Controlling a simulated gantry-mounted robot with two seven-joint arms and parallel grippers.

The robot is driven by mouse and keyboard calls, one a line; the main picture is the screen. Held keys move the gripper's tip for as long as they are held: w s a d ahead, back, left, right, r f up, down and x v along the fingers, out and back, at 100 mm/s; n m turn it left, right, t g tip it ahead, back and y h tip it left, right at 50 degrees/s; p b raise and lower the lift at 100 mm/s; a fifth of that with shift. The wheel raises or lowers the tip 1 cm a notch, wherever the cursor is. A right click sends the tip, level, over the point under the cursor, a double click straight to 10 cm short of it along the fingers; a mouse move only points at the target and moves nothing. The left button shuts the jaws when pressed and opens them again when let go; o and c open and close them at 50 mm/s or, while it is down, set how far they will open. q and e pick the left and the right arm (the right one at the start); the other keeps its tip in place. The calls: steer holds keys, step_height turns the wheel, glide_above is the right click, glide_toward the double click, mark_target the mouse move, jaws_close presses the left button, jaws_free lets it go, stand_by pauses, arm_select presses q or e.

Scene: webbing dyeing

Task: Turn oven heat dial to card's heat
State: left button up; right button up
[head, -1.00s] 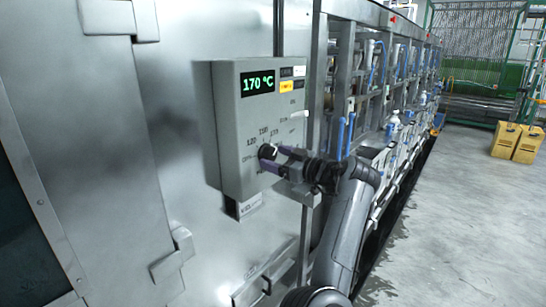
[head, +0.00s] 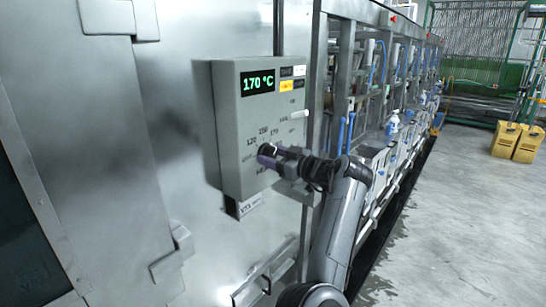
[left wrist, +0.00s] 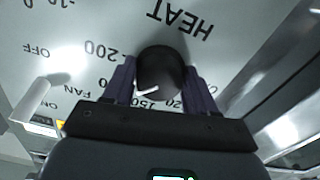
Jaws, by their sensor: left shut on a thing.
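The grey oven control box (head: 228,130) is mounted on a steel wall in the head view. Its green display (head: 257,82) reads 170 °C. My left gripper (head: 266,154) is at the heat dial low on its front face. In the left wrist view the round black heat dial (left wrist: 158,70) sits between the purple fingers of my left gripper (left wrist: 160,88), which is shut on it. The dial's white pointer mark faces the 150 side, toward a partly hidden number. HEAT and 200 read upside down there. No card is clearly readable. My right gripper is not in view.
A white lever (head: 299,115) sticks out of the box above and right of the dial. In the wrist view a pale lever (left wrist: 30,100) stands near OFF, ON and FAN. Yellow containers (head: 515,143) stand on the open floor at the far right.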

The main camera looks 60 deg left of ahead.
arm_select(q)
steer(key=n+b, duration=0.1)
steer(key=n, duration=0.4)
steer(key=shift+w, duration=0.1)
steer(key=n, duration=0.3)
steer(key=shift+b, duration=0.3)
steer(key=shift+n, duration=0.4)
steer(key=o, duration=1)
